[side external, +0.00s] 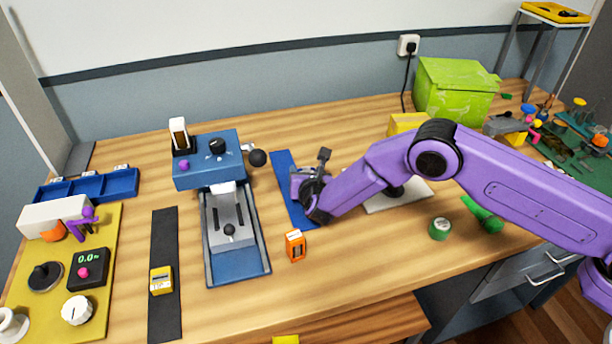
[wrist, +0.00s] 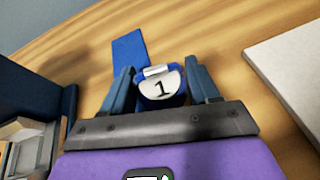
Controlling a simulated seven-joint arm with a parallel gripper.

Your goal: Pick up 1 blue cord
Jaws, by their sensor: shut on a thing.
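The blue cord (wrist: 168,101), a small rolled blue piece with a white label marked "1", sits between the two fingers of my gripper (wrist: 161,72) in the wrist view. My gripper is shut on it. In the side view my gripper (side external: 301,180) is low over a flat blue strip (side external: 284,166) on the wooden table, and the cord is hidden there by my gripper and arm. The blue strip also shows beyond the fingers in the wrist view (wrist: 129,45). I cannot tell whether the cord still touches the strip.
A blue machine (side external: 208,165) with a sliding bed stands left of my gripper. An orange labelled piece (side external: 295,246) is in front. A white plate (side external: 410,196) and a green roll (side external: 439,229) lie to the right. A black strip (side external: 164,222) carries a yellow piece (side external: 161,280).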

